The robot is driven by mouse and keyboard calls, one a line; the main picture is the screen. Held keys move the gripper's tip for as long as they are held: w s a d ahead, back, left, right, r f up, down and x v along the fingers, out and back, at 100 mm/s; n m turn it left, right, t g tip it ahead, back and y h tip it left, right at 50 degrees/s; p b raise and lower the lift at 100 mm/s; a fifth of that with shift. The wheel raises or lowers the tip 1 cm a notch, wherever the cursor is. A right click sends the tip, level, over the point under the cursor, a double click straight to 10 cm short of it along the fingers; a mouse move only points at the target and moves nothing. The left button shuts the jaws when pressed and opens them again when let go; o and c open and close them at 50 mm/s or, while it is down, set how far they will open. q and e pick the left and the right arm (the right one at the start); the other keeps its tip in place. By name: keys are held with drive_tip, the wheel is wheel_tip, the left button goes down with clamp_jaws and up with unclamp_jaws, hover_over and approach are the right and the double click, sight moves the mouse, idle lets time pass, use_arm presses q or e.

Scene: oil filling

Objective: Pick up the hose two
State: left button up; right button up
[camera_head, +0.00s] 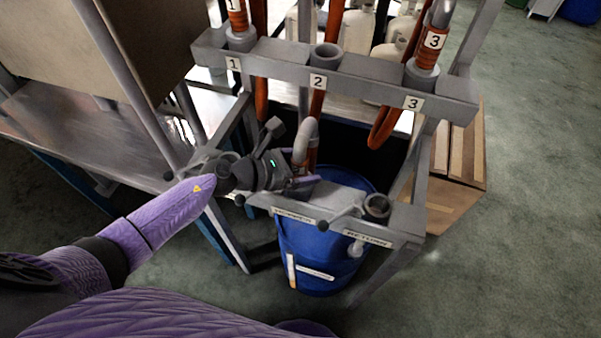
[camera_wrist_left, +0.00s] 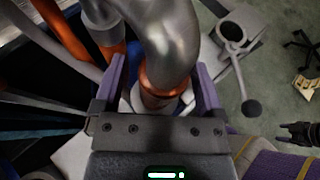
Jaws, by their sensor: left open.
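The hose with a grey bent metal nozzle (camera_head: 308,131) and an orange-red collar stands below the empty socket marked 2 (camera_head: 325,56); no number shows on it. My left gripper (camera_head: 297,182) is at this nozzle, open. In the left wrist view its purple fingers (camera_wrist_left: 161,78) lie on either side of the metal bend (camera_wrist_left: 170,35) and the orange collar (camera_wrist_left: 163,88). I cannot tell whether they touch it. The nozzle's lower end is hidden. At the right edge of the left wrist view, a dark part like my right gripper (camera_wrist_left: 302,132) shows; its fingers are unclear.
Hoses 1 (camera_head: 237,15) and 3 (camera_head: 432,45) stand in their sockets on the grey rack bar (camera_head: 375,80). A blue drum (camera_head: 322,262) stands under the lower frame, near the return port (camera_head: 377,207).

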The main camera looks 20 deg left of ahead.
use_arm(q)
drive_tip(key=shift+c, duration=1.3)
clamp_jaws()
use_arm(e)
drive_tip(key=shift+w+d, duration=0.2)
use_arm(q)
drive_tip(key=shift+r, duration=0.1)
drive_tip(key=shift+r, duration=0.3)
wheel_tip(320, 180, up, 17)
drive_tip(key=p, duration=1)
drive_tip(key=shift+r, duration=0.15)
use_arm(e)
wheel_tip(320, 180, up, 11)
drive_tip(key=a, duration=0.1)
drive_tip(key=shift+w+f, duration=0.2)
drive_tip(key=shift+w, duration=0.2)
